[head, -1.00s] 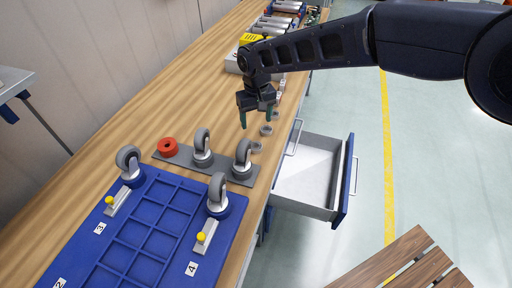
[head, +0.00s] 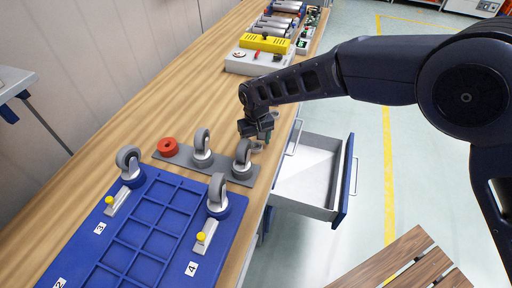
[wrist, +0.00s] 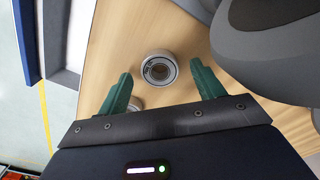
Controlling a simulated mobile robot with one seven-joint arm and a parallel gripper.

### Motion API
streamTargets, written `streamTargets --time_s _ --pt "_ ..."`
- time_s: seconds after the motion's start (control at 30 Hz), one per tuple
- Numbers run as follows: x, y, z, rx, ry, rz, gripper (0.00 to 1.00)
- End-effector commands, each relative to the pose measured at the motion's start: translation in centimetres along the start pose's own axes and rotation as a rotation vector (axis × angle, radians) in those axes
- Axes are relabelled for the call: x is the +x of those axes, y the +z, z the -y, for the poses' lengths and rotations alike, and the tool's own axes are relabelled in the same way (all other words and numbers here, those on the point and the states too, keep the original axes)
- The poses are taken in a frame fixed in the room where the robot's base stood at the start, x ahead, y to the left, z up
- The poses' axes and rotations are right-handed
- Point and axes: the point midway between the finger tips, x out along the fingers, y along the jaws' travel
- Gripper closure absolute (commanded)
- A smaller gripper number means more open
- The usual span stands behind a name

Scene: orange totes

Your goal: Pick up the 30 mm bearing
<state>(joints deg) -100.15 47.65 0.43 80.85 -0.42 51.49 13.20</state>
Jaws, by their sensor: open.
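A small grey ring-shaped bearing (wrist: 146,67) lies flat on the wooden bench in the wrist view, between and just beyond my open fingertips. Nothing is between the fingers of my gripper (wrist: 161,76); no contact with the bearing shows. A second ring (wrist: 135,103) is partly hidden behind the left green finger. In the head view my gripper (head: 258,136) is low over the bench, beside the grey caster plate. A grey ring (head: 257,147) shows just below it; the other is hidden by the gripper. No size marking can be read.
A caster wheel (head: 243,154) on the grey plate (head: 212,170) stands close to my gripper, large at the right of the wrist view. An open drawer (head: 305,184) juts out to the right.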

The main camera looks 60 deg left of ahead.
Motion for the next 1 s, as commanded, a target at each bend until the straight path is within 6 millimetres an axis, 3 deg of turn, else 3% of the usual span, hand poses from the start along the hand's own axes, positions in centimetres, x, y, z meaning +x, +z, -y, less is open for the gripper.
streamTargets --time_s 0.3,0.5,0.57,0.83,1.0 --pt "0.8 0.0 0.0 0.000 0.000 0.000 0.34" --pt "0.8 0.0 0.0 0.000 0.000 0.000 0.74" --pt "0.8 0.0 0.0 0.000 0.000 0.000 0.83" --pt "0.6 0.0 0.0 0.000 0.000 -0.001 0.83" --pt "-1.0 -0.1 0.0 0.000 -0.001 -0.003 0.83"
